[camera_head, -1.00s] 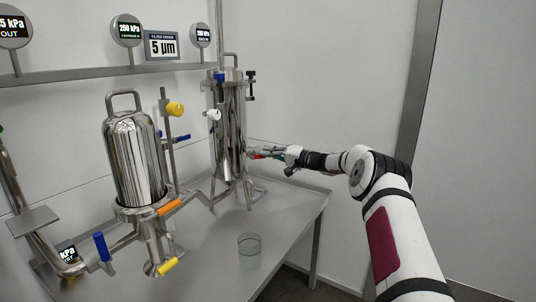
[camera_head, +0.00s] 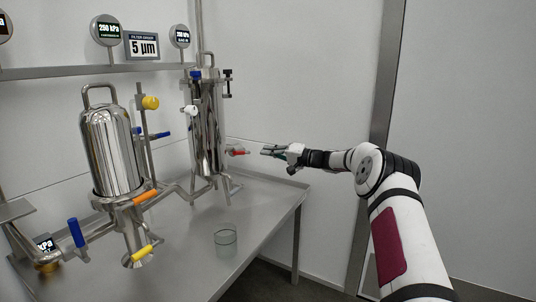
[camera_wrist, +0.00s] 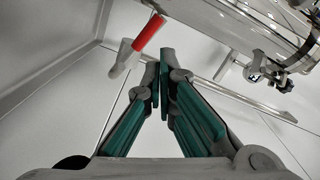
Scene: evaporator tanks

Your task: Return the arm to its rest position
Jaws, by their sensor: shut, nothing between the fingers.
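My gripper (camera_head: 268,152) is at the end of my arm, out over the right side of the steel table. It is shut and empty, with its fingertips together in the wrist view (camera_wrist: 163,70). A red-handled valve (camera_head: 238,152) sticks out from the right side of the rear steel vessel (camera_head: 207,130). The gripper is to the right of the red handle, apart from it. In the wrist view the red handle (camera_wrist: 149,34) lies beyond the fingertips, a little to the left.
A front steel vessel (camera_head: 112,150) with orange, yellow and blue handles stands at the left. A glass beaker (camera_head: 226,241) stands on the steel table (camera_head: 262,200). Gauges and a "5 µm" sign (camera_head: 142,45) line the shelf. Open space lies right of the table, before the wall.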

